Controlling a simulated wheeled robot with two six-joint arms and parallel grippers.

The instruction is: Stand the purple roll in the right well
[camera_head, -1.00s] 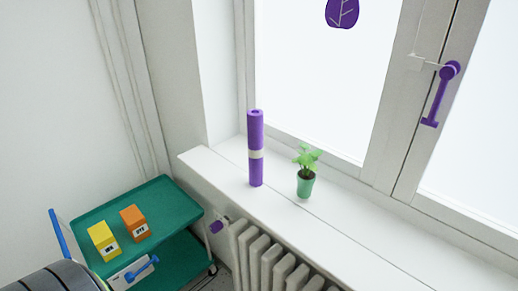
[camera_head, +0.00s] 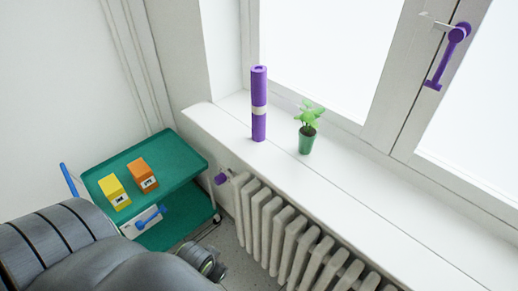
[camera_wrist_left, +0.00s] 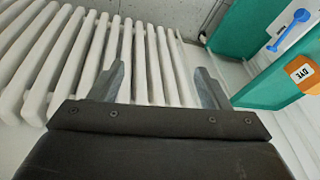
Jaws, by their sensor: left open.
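The purple roll (camera_head: 259,105) stands upright on the white windowsill, with a pale band around its middle. No well shows in these views. My left arm comes in at the lower left of the head view, and its jaws are not clear there. In the left wrist view my left gripper (camera_wrist_left: 160,85) is open and empty, its two fingers apart in front of the radiator. It is well away from the roll, which the wrist view does not show. My right gripper is in neither view.
A potted green plant (camera_head: 307,128) stands right of the roll on the windowsill (camera_head: 375,190). The radiator (camera_head: 290,230) is below. A green cart (camera_head: 180,163) holds a yellow box (camera_head: 114,191) and an orange box (camera_head: 142,174). A purple window handle (camera_head: 447,55) is at upper right.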

